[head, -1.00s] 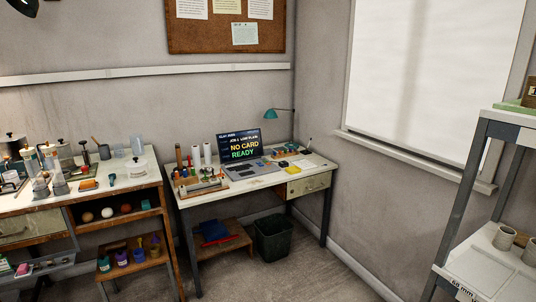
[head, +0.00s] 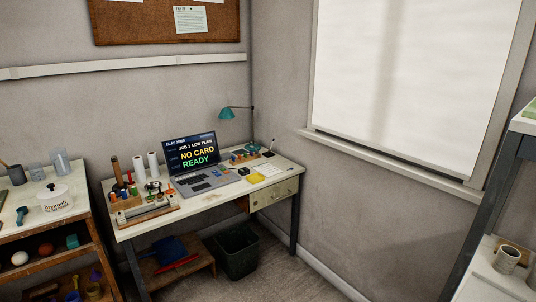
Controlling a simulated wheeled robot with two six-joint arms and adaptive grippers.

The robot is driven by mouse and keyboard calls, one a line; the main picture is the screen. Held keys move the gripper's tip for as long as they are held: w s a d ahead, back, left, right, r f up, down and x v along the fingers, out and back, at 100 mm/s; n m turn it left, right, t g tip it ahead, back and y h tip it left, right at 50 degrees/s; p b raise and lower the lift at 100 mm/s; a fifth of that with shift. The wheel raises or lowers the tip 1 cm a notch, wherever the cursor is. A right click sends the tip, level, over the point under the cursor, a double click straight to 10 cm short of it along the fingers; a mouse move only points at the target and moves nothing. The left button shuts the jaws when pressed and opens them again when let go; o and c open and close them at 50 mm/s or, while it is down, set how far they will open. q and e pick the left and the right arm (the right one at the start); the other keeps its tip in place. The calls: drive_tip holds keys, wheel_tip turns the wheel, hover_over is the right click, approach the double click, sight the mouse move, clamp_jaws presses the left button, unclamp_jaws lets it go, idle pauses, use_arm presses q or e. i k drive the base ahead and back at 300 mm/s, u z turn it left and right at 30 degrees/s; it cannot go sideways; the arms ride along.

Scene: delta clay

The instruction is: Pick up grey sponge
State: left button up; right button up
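I cannot make out a grey sponge in the head view. The small items on the desk (head: 215,205) and on the left bench are too small to tell apart fully. Neither of my grippers shows in this view.
A laptop (head: 198,160) stands open on the desk, near a teal lamp (head: 236,112) and a yellow item (head: 257,178). A wooden bench (head: 20,236) with a white lidded pot (head: 55,198) is at left. A bin (head: 238,252) stands below; a shelf rack (head: 478,215) is at right.

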sight(226, 156)
drive_tip(key=z, duration=0.3)
drive_tip(key=i, duration=2.15)
